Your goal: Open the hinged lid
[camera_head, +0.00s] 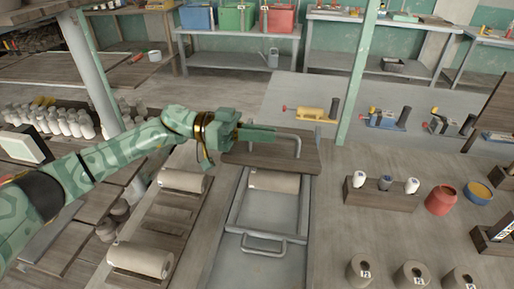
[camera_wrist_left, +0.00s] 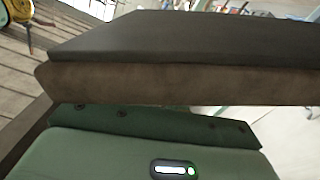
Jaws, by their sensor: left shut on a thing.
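The lid (camera_head: 265,158) is a thick dark wooden board with a grey U-shaped handle (camera_head: 298,146), in the middle of the head view. Whether it is raised or tilted is hard to tell. My left gripper (camera_head: 262,133) is over the board's far part, shut on the handle, and its green fingers hide part of the bar. In the left wrist view, a dark slab with a thick brown edge, seemingly the lid (camera_wrist_left: 180,82), spans the picture just beyond my green gripper. The grip itself is hidden there. My right gripper is not in view.
A grey metal frame with a handle (camera_head: 265,244) and a pale roll (camera_head: 273,181) lie on the near side of the lid. More rolls (camera_head: 140,260) lie to the left. A wooden block with white-topped pieces (camera_head: 380,197) and a red jar (camera_head: 440,200) stand right. A green post (camera_head: 357,75) rises behind.

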